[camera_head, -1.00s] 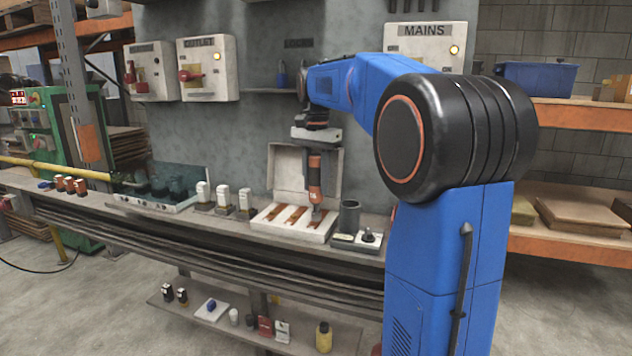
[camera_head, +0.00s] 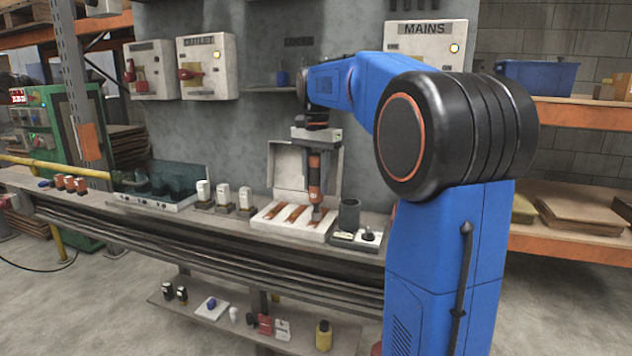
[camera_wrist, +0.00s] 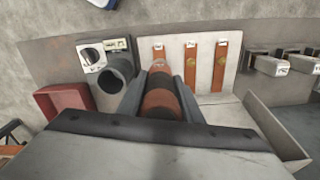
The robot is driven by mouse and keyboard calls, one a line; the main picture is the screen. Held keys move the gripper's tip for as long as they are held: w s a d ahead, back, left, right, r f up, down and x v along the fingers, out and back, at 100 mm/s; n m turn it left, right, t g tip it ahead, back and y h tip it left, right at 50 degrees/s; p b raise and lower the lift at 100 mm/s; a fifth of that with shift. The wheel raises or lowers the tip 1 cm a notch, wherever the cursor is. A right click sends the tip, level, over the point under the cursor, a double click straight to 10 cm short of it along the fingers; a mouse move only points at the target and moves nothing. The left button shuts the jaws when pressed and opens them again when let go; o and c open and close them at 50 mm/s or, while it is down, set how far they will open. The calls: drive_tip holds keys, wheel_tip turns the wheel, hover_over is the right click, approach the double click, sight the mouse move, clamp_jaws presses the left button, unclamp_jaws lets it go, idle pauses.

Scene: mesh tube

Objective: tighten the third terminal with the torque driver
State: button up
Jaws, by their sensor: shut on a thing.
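The torque driver (camera_head: 315,175), orange and dark, stands upright in my gripper (camera_head: 314,156). In the wrist view my gripper's two fingers (camera_wrist: 160,98) are shut around the driver (camera_wrist: 158,104). A white open terminal box (camera_head: 265,228) with three copper strips sits on the bench. The driver's lower end is at the right-hand strip (camera_head: 325,215) in the head view. This strip is the leftmost one in the wrist view (camera_wrist: 159,52), where the driver hides much of it. I cannot tell whether the tip touches the terminal.
A dark cup (camera_head: 349,215) and a small panel with a knob (camera_head: 368,235) stand just right of the box. Several white-topped blocks (camera_head: 224,196) stand to its left. The box's raised lid (camera_head: 288,168) is behind the driver. A red tray (camera_wrist: 62,102) shows in the wrist view.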

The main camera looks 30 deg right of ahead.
sight(316, 155)
idle(0.5)
drive_tip(key=shift+r, duration=3)
